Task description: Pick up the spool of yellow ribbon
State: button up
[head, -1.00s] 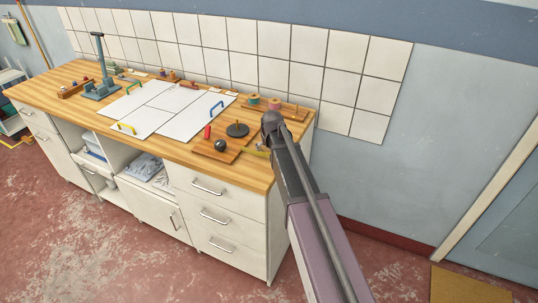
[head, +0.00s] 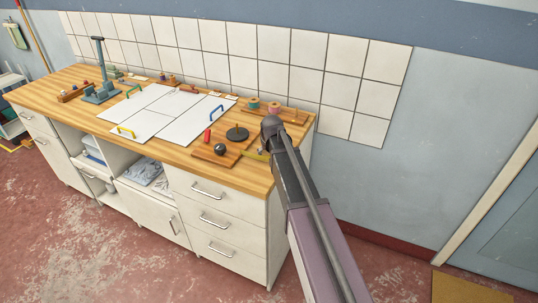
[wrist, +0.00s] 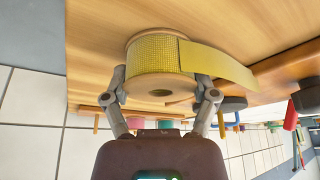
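The spool of yellow ribbon (wrist: 150,51) fills the upper middle of the wrist view, with its pale wooden flange and centre hole facing my camera. A loose tail of ribbon runs off to the right. My gripper (wrist: 160,80) has one finger on each side of the spool. Both fingertips are at or very close to the flange edges; firm contact is not clear. In the head view, my wrist is over the worktop's right end, and only a little yellow ribbon (head: 256,155) shows beside it. Whether the spool touches the worktop is not clear.
The wooden worktop (head: 262,172) also holds a board with a black ball (head: 220,149) and a dark disc (head: 237,133), close to my gripper. Pink and green spools (head: 274,107) stand behind. A tiled wall (head: 290,65) borders the back. White panels lie left.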

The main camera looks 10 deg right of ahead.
dwell(0.4)
notch_tip(320, 180, up, 3)
jog(key=p, duration=0.3)
jog(key=shift+r, duration=0.2)
jog(key=shift+s+r+p, duration=0.15)
jog(key=shift+r+p, duration=0.2)
jog(key=shift+p, duration=0.2)
jog(key=s+a, duration=0.1)
jog(key=s, duration=0.4)
jog(key=s+a, duration=0.2)
jog(key=s, duration=0.3)
jog(key=s+a+r+p, duration=0.1)
jog(key=s, duration=0.4)
jog(key=shift+a, duration=0.15)
